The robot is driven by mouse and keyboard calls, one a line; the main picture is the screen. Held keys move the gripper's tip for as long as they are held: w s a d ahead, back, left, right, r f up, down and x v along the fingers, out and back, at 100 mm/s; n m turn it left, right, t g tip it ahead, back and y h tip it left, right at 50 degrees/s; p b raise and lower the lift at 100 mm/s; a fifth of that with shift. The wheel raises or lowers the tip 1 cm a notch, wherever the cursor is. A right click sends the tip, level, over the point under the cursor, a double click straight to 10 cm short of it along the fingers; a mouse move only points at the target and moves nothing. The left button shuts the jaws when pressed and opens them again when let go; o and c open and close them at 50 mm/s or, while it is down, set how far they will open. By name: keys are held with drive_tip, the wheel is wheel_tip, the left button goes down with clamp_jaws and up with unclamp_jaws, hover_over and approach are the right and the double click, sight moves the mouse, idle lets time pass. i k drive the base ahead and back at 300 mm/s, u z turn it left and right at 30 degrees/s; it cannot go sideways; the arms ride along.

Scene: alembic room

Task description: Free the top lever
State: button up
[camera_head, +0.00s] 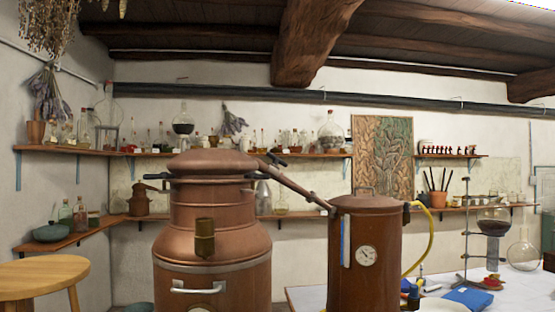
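A large copper still (212,225) stands left of centre, with a domed lid (212,162) seated on its neck. Dark clamp levers sit around the lid's rim: one upper lever (277,160) at the upper right, another lever (258,177) a little below it, and one lever (157,176) at the left. I cannot tell which is the top lever, or whether any is latched. My gripper is not in view.
A copper pipe (296,184) runs from the lid down to a copper condenser (366,255) with a gauge and yellow hose. A wooden stool (45,272) stands left. A white table (480,295) with glassware is at right. Shelves line the walls.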

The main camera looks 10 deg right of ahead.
sight(276, 161)
drive_tip(key=k, duration=1.35)
drive_tip(key=z, duration=0.75)
drive_tip(key=i, duration=1.55)
drive_tip(key=z, duration=0.05)
